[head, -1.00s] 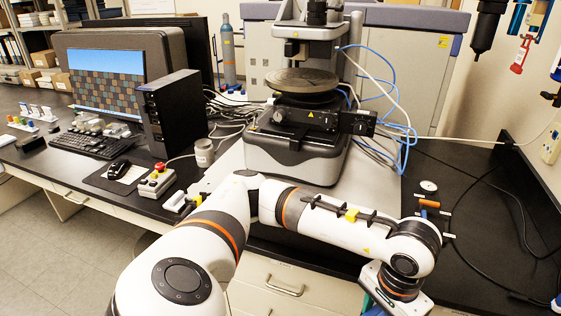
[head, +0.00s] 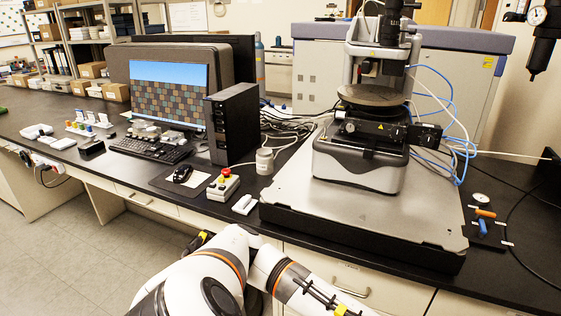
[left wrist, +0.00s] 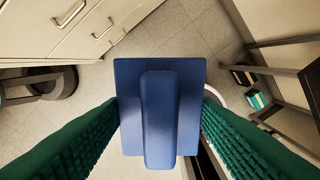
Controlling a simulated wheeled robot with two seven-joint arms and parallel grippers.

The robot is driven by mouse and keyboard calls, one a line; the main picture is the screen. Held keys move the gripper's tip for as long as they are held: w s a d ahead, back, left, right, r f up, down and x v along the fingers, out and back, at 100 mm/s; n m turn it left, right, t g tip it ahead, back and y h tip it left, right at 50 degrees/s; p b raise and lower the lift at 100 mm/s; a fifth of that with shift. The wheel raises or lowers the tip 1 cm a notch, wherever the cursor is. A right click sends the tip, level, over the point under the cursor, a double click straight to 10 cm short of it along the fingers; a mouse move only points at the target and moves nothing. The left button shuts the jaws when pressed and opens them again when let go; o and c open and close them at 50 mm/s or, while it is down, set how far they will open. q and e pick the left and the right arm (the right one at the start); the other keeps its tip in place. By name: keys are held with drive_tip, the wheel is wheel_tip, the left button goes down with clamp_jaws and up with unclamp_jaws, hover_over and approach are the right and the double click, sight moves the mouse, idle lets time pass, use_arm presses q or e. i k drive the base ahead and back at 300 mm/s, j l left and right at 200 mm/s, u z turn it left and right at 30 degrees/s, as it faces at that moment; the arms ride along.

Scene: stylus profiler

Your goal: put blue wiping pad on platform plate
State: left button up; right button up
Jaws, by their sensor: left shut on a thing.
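The blue wiping pad (left wrist: 190,85) is a flat blue rectangle with a raised ridge along its middle. My left gripper (left wrist: 160,115) is shut on the pad, one green ribbed finger on each side. In the left wrist view the pad is over the floor beside the drawer fronts, clear of any surface. In the head view my left arm comes in at the bottom; its gripper and the pad are out of frame. The grey metal platform plate (head: 290,190) lies under the stylus profiler (head: 360,165), with bare metal at its front and left. My right gripper is not in view.
A round dark stage (head: 370,95) sits on the profiler. A control box with a red button (head: 223,184), a small white object (head: 243,204) and a jar (head: 264,160) stand left of the plate. Tools (head: 484,220) and cables lie to its right.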

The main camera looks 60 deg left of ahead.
sight(293, 189)
drive_tip(key=k+j, duration=0.1)
drive_tip(key=j, duration=0.25)
drive_tip(key=k+j, duration=0.15)
drive_tip(key=j, duration=0.25)
drive_tip(key=k+j, duration=0.1)
drive_tip(key=j, duration=0.25)
drive_tip(key=k+j, duration=0.15)
drive_tip(key=j, duration=0.25)
drive_tip(key=k+j, duration=0.1)
drive_tip(key=j, duration=0.25)
drive_tip(key=k+j, duration=0.15)
drive_tip(key=j, duration=0.25)
